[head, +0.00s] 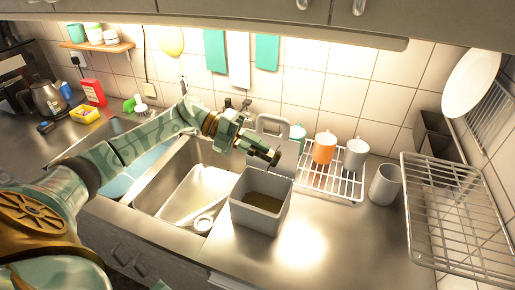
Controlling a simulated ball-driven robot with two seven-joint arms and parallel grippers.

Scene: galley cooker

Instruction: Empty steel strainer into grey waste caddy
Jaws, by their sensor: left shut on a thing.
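The grey waste caddy (250,217) stands on the steel worktop just right of the sink, open at the top, with brownish matter inside. Its grey lid (287,165) stands raised at the back, with a loop handle at its top. My left gripper (271,156) reaches in from the left over the caddy and is shut at the lid, which appears to be what it holds; the exact grip is hidden. My right gripper is out of view.
A wire rack (340,187) with an orange mug (324,148) and paler mugs stands behind right of the caddy. A grey mug (384,185) and a large wire rack (450,225) are further right. Worktop in front right of the caddy is clear. A cabinet hangs above.

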